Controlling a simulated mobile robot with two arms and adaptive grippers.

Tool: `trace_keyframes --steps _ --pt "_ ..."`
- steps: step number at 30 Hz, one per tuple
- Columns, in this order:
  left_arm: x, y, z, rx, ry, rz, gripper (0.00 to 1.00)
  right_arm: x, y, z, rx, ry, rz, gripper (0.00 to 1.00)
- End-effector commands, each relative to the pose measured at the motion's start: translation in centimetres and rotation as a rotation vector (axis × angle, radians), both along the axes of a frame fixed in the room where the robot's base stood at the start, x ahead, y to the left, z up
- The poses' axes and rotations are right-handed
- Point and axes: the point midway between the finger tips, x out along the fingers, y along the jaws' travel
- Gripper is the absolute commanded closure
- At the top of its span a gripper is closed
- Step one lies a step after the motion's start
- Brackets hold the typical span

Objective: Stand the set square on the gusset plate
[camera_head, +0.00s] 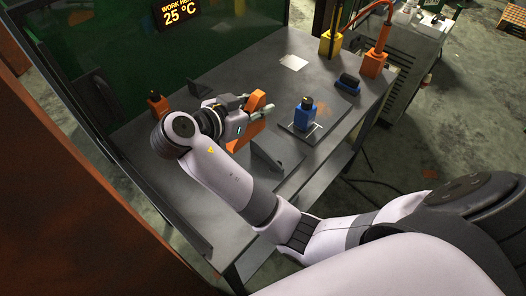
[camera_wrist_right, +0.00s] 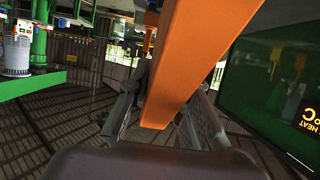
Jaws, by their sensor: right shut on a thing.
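The orange set square (camera_head: 250,131) is an angled orange piece, held above the table at the middle of the head view. My right gripper (camera_head: 256,112) is shut on it. In the right wrist view the orange set square (camera_wrist_right: 185,65) runs as a long bar between the two dark fingers. A flat dark plate (camera_head: 318,142) with white lines lies on the table to the right of the gripper; it may be the gusset plate, though I cannot tell for sure. The set square is apart from it. My left gripper is not in view.
A blue block with a dark top (camera_head: 304,115) stands on the dark plate. Grey angled pieces (camera_head: 268,160) stand near the table's front edge. A dark blue item (camera_head: 348,82) and an orange stand (camera_head: 372,64) are at the right. The grey table (camera_head: 245,75) has free room behind the gripper.

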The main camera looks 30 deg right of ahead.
Motion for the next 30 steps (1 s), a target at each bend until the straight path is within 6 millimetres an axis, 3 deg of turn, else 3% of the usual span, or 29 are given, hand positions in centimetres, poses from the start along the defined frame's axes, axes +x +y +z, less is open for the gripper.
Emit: trace_keyframes --steps 12,30 --pt "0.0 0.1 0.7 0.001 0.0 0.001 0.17 0.0 -0.1 -10.5 -0.006 0.007 0.003 1.0" --pt "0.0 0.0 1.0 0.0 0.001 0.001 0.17 0.0 -0.1 -17.4 -0.003 0.002 0.004 1.0"
